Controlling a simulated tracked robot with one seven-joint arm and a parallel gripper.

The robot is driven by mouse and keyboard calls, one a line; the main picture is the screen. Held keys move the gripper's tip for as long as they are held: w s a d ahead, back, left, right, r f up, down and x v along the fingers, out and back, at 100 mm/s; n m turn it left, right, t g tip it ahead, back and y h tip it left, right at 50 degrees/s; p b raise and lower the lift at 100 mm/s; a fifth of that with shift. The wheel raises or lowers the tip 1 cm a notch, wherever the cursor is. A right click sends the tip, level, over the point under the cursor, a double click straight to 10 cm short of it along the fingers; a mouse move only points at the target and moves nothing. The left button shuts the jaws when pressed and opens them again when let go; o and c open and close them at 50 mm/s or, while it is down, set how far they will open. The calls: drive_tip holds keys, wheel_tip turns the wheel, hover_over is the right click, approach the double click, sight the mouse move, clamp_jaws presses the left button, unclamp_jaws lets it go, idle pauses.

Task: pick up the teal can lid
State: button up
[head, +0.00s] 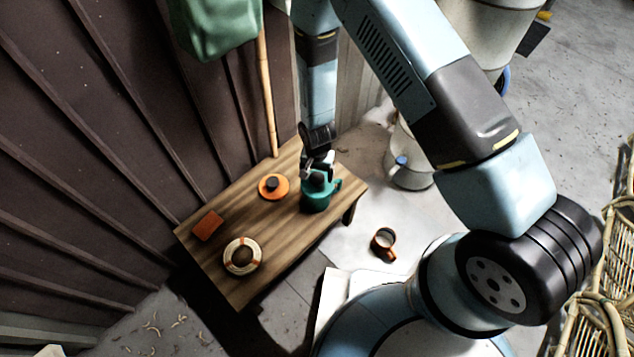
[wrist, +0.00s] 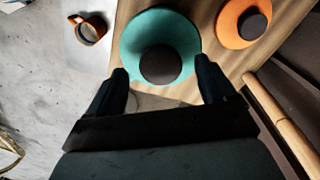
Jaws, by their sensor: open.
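The teal can lid (wrist: 135,45) is round with a dark knob (wrist: 161,64) in its middle. In the wrist view it lies ahead of my gripper (wrist: 163,83), whose two dark fingers are open on either side of its near edge. In the head view a teal can (head: 317,196) stands upright near the right end of the wooden table, and my gripper (head: 318,172) is right above it, pointing down. The gripper covers most of the lid there. I cannot tell whether the fingers touch it.
An orange lid with a dark knob (head: 273,187) lies left of the can on the table (head: 215,268). A mug (head: 384,244) is on the floor. A bamboo pole (head: 267,95) leans behind the table.

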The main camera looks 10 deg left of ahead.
sight(317, 177)
drive_tip(key=shift+w+f, duration=0.1)
drive_tip(key=shift+f, duration=1.8)
drive_tip(key=shift+c, duration=0.3)
drive_tip(key=c, duration=1.2)
drive_tip(key=shift+r, duration=0.15)
